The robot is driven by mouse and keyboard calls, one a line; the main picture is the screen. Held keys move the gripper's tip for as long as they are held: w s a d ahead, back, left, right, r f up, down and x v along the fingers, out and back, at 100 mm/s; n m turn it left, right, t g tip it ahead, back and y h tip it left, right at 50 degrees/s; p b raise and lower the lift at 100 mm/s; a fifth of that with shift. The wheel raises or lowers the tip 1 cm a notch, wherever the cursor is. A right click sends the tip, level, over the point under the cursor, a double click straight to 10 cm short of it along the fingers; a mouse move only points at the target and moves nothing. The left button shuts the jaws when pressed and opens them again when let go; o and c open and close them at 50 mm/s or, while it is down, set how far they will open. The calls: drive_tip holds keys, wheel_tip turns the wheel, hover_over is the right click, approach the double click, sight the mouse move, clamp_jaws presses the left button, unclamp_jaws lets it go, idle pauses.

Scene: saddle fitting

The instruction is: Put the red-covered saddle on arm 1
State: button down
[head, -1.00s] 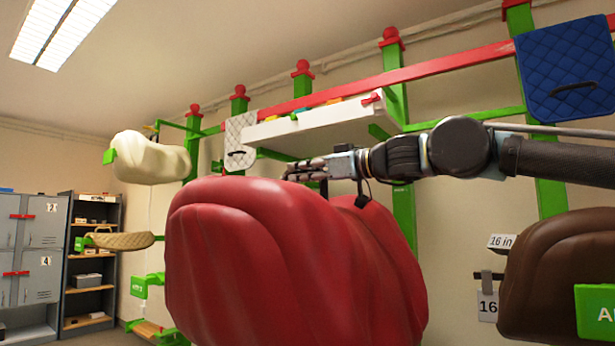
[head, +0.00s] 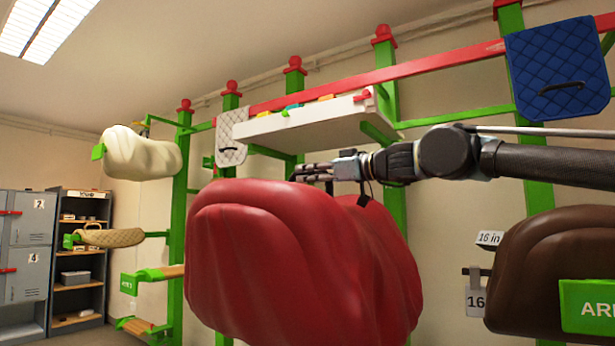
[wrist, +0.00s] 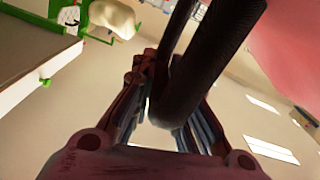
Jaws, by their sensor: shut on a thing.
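The red-covered saddle (head: 300,265) hangs large in the middle of the head view, held up in front of the wall rack. My gripper (head: 314,172) is at its top, reaching in from the right. In the wrist view my gripper (wrist: 172,112) is shut around a dark, thick bar (wrist: 205,60), which looks like the saddle's handle. The red cover (wrist: 290,40) fills the upper right there. A bare green arm with a wooden top (head: 160,272) shows at lower left; its label (head: 128,284) is too small to read surely. I cannot tell which arm is arm 1.
A cream saddle (head: 142,154) and a tan one (head: 112,237) sit on arms at left. A brown saddle (head: 545,270) is at right, its green label cut off. A white shelf (head: 305,130) and a blue quilted pad (head: 560,68) are on the wall rack.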

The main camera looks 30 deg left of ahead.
drive_tip(key=w+d+f, duration=0.1)
drive_tip(key=w+f, duration=0.1)
drive_tip(key=w, duration=2)
drive_tip(key=w+d+f, duration=0.2)
drive_tip(key=w+f, duration=0.1)
drive_tip(key=w, duration=1.9)
drive_tip(key=shift+w+d, duration=0.25)
drive_tip(key=shift+w, duration=0.1)
idle(1.7)
drive_tip(key=shift+f, duration=0.15)
drive_tip(key=c, duration=1.6)
unclamp_jaws()
